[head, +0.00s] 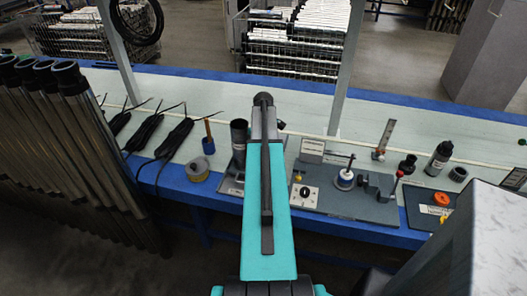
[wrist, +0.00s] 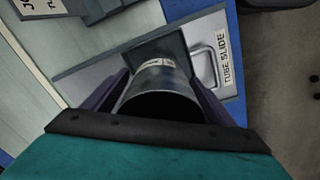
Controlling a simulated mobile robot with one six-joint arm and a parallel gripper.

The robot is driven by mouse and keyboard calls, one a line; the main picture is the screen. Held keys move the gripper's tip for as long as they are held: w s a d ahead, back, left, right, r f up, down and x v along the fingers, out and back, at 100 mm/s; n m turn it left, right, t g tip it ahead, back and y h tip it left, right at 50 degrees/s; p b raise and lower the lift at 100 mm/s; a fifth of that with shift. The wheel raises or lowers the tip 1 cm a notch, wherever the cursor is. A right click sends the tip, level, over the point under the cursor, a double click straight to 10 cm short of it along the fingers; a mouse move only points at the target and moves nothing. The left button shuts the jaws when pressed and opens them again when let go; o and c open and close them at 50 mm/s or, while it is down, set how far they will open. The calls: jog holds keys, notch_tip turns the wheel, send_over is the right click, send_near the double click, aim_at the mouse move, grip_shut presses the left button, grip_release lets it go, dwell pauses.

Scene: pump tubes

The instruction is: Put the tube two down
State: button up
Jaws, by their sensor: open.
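A dark grey metal tube (wrist: 158,78) with a small pale label is between the jaws of my gripper (wrist: 160,86) in the wrist view. The jaws are open, one finger on each side of the tube. The label is too small to read, and I cannot tell whether a finger touches the tube. The tube is at a grey fixture plate (wrist: 208,52) marked "TUBE SLIDE", with a metal handle beside it. In the head view a dark upright tube (head: 239,135) shows just left of my arm, which hides my gripper there.
Several long tubes (head: 75,120) lean together at the left. A grey plate (head: 355,208) with small parts and a black bottle (head: 438,158) are right of my arm.

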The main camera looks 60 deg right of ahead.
jog(key=shift+r, duration=0.25)
notch_tip(320, 180, up, 12)
jog(key=b, duration=0.1)
dwell(0.6)
jog(key=shift+f, duration=0.15)
dwell(0.8)
